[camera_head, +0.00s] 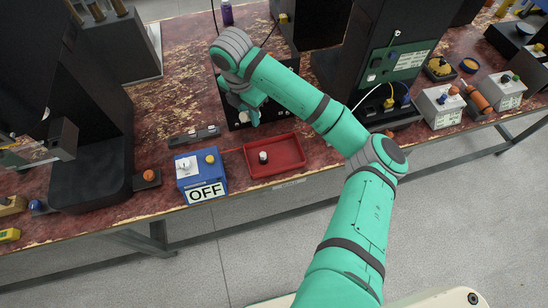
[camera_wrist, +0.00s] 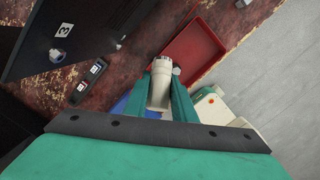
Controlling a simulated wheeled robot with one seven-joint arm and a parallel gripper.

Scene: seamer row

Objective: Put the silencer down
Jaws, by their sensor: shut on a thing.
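My gripper (camera_wrist: 166,96) is shut on a pale, cream-white cylinder, the silencer (camera_wrist: 160,82), which lies between the green fingers in the wrist view. The shallow red tray (camera_head: 290,168) lies near the table's front edge and also shows beyond the silencer in the wrist view (camera_wrist: 194,48). A small pale cylinder with a dark part (camera_head: 263,157) stands in the tray.
A blue box with an OFF sign (camera_head: 201,176) stands left of the tray. A dark strip with small switches (camera_head: 194,136) lies behind it. Black machines stand at left and right, the right one with a green panel (camera_head: 403,60). The tray's right part is bare.

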